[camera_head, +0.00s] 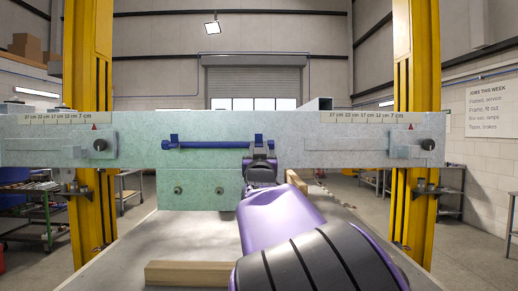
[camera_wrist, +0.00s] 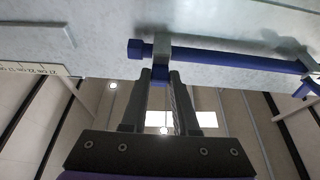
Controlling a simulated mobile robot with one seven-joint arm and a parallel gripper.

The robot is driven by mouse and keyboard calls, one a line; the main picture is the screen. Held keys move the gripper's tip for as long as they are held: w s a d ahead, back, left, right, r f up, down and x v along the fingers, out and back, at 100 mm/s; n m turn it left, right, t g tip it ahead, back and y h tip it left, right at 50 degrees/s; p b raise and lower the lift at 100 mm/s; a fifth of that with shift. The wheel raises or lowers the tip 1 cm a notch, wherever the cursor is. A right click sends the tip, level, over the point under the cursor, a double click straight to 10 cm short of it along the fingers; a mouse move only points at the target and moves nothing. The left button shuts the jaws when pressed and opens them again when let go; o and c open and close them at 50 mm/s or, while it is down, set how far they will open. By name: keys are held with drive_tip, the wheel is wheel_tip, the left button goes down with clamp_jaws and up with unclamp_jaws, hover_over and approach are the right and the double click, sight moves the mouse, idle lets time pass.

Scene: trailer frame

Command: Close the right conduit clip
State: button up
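The right conduit clip (camera_head: 258,137) is at the right end of the blue conduit (camera_head: 210,145) on the front of the pale green-grey beam. Its blue upper tab stands up above the conduit in the head view. In the wrist view, which looks upside down, the clip (camera_wrist: 160,44) has a grey part across the conduit and a blue tab. My gripper (camera_head: 262,163) is just in front of and below the clip, hiding part of it. In the wrist view its dark fingertips (camera_wrist: 160,76) are apart, one each side of the blue tab; contact is unclear.
The left conduit clip (camera_head: 174,139) has a similar raised tab. A green plate (camera_head: 205,187) with two bolts hangs below the conduit. Yellow posts (camera_head: 88,150) stand on both sides. Wooden blocks (camera_head: 190,273) lie on the grey surface below.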

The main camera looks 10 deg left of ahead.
sight(259, 137)
clamp_jaws()
drive_tip(key=shift+r, duration=0.15)
drive_tip(key=shift+s+r+g+p, duration=0.1)
drive_tip(key=shift+r+g+p, duration=0.25)
drive_tip(key=shift+g+p, duration=0.3)
drive_tip(key=shift+a+r+g+h, duration=0.15)
drive_tip(key=shift+r+g+h, duration=0.2)
drive_tip(key=shift+g, duration=0.5)
drive_tip(key=shift+r+g+h, duration=0.4)
drive_tip(key=shift+g+h, duration=0.05)
drive_tip(key=shift+g, duration=0.55)
drive_tip(key=shift+w+r+g, duration=0.2)
drive_tip(key=shift+r+g, duration=0.05)
drive_tip(key=shift+g, duration=0.55)
drive_tip(key=shift+w+r+g+h, duration=0.15)
drive_tip(key=shift+r+g+h, duration=0.25)
drive_tip(key=shift+g, duration=0.6)
